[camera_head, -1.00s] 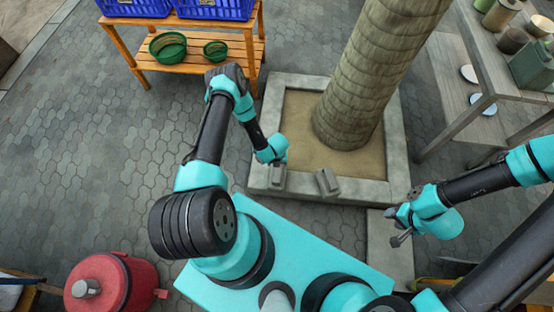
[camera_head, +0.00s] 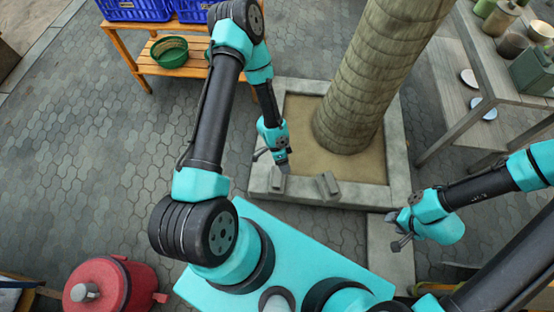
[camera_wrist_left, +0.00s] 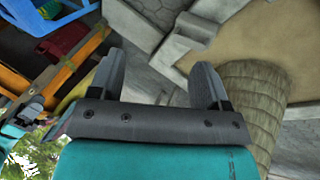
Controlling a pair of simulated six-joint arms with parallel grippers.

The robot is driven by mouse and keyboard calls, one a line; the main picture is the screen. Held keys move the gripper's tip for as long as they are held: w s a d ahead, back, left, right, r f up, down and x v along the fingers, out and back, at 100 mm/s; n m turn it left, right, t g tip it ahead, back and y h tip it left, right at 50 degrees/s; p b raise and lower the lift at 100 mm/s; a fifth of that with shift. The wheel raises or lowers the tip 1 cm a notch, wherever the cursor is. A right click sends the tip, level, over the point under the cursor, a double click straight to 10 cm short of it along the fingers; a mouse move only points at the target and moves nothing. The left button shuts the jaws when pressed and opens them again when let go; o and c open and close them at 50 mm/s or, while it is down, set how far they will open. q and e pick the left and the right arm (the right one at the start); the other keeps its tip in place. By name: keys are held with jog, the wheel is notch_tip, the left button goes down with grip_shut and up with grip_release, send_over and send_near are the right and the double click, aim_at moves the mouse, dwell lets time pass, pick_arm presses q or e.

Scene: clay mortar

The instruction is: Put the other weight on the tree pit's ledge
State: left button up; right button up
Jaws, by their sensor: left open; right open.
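The tree pit (camera_head: 368,195) is a square pale stone frame of sand around a trunk. Two small grey weights sit on its front ledge: one weight (camera_head: 277,182) near the left corner, the other weight (camera_head: 327,185) to its right, with a gap between. My left gripper (camera_head: 271,160) is open and empty, just above and behind the left weight. In the left wrist view its fingers (camera_wrist_left: 158,78) are spread with nothing between them; a grey block (camera_wrist_left: 192,27) shows on the ledge beyond. My right gripper (camera_head: 396,230) is open and empty, right of the pit's front corner.
A wooden shelf (camera_head: 147,65) with blue crates and green baskets stands at the back left. A grey table (camera_head: 480,65) with pots and small plates is at the right. A red lidded pot (camera_head: 112,285) stands front left. Paving left of the pit is clear.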

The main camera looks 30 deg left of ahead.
pick_arm(q)
jog(key=s+r+n+t+y, duration=0.1)
jog(key=s+r+n, duration=0.4)
jog(key=r+n, duration=0.6)
jog(key=shift+n+t, duration=0.3)
jog(key=shift+t, duration=0.5)
jog(key=shift+s, duration=0.1)
